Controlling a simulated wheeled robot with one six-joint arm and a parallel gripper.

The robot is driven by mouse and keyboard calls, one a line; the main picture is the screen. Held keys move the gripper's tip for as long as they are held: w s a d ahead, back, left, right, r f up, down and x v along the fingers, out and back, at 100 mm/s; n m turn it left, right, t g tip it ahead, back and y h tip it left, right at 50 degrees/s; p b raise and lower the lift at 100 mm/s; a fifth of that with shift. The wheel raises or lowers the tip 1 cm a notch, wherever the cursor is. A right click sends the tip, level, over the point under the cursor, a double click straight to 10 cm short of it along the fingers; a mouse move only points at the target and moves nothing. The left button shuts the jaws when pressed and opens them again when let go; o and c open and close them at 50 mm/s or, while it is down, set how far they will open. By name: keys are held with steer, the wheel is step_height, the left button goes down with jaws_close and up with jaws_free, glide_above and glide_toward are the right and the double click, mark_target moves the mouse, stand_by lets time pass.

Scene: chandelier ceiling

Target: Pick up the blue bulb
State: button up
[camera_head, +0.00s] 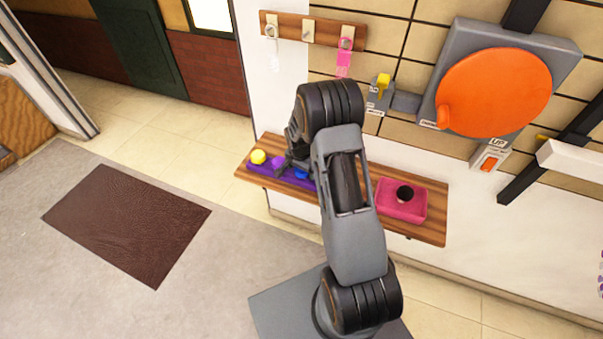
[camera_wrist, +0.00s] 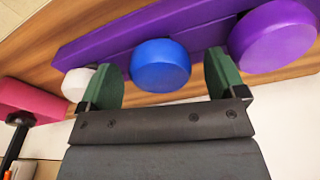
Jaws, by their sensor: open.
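The blue bulb (camera_wrist: 161,66) sits in a purple holder (camera_wrist: 118,46), with a purple bulb (camera_wrist: 272,36) on its right and a white bulb (camera_wrist: 76,84) on its left in the wrist view. In the head view a small part of the blue bulb (camera_head: 301,174) shows beside my arm. My gripper (camera_wrist: 163,72) is open, with one green finger on each side of the blue bulb in the picture. I cannot tell whether the fingers touch it. In the head view my gripper (camera_head: 284,161) is over the holder and partly hidden by my arm.
The holder stands on a wooden wall shelf (camera_head: 436,228). A yellow bulb (camera_head: 258,156) is at its left end. A pink tray (camera_head: 389,211) with a dark round thing (camera_head: 405,193) is on the right. An orange disc (camera_head: 495,92) is mounted above.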

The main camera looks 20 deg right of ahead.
steer(key=shift+f, duration=0.45)
steer(key=shift+c, duration=0.5)
steer(key=c, duration=0.9)
